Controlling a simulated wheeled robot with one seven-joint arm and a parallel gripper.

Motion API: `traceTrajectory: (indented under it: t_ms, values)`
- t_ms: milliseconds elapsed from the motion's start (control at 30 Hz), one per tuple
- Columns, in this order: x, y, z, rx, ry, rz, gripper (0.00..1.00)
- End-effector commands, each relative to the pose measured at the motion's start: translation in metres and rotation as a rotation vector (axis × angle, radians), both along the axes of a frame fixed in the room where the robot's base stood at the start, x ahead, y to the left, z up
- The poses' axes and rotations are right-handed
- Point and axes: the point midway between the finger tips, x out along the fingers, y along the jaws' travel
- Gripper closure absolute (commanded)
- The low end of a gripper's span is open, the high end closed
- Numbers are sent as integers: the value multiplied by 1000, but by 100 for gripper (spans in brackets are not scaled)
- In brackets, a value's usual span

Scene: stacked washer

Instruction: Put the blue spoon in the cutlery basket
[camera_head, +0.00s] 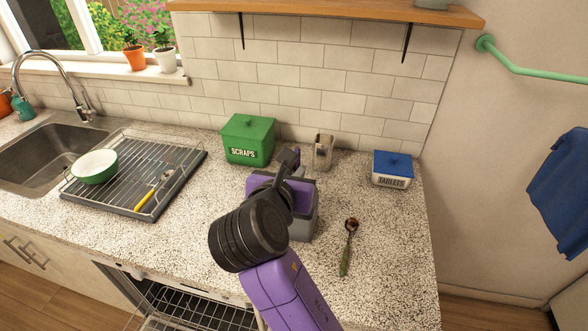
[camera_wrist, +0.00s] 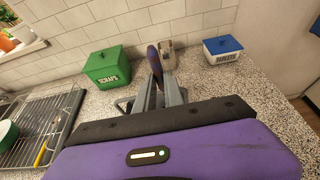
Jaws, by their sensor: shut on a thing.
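The blue spoon (camera_wrist: 154,60) is held upright or nearly so in my gripper (camera_wrist: 158,92); its dark blue handle with some red rises above the fingers in the wrist view. The spoon's lower part is hidden by the fingers. In the head view my gripper (camera_head: 288,160) is over the counter, just left of the cutlery basket, and its arm hides most of the spoon. The cutlery basket (camera_head: 323,152), a small beige-grey holder, stands against the tiled wall. It also shows in the wrist view (camera_wrist: 167,57), just behind and right of the spoon handle; I cannot tell the gap.
A green SCRAPS box (camera_head: 248,140) stands left of the basket, a blue-lidded TABLETS box (camera_head: 392,169) right. A green-handled spoon (camera_head: 348,247) lies on the front right counter. A drying rack (camera_head: 190,178) holds a green bowl (camera_head: 94,167) and a yellow-handled utensil (camera_head: 152,190).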

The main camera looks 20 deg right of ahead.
Motion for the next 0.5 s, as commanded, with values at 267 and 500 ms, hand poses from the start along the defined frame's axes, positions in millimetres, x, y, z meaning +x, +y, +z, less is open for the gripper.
traceTrajectory:
  t_ms: [267,500]
  values:
    - [0,0,-21,0,2,-1,100]
    - [0,0,-38,0,1,0,100]
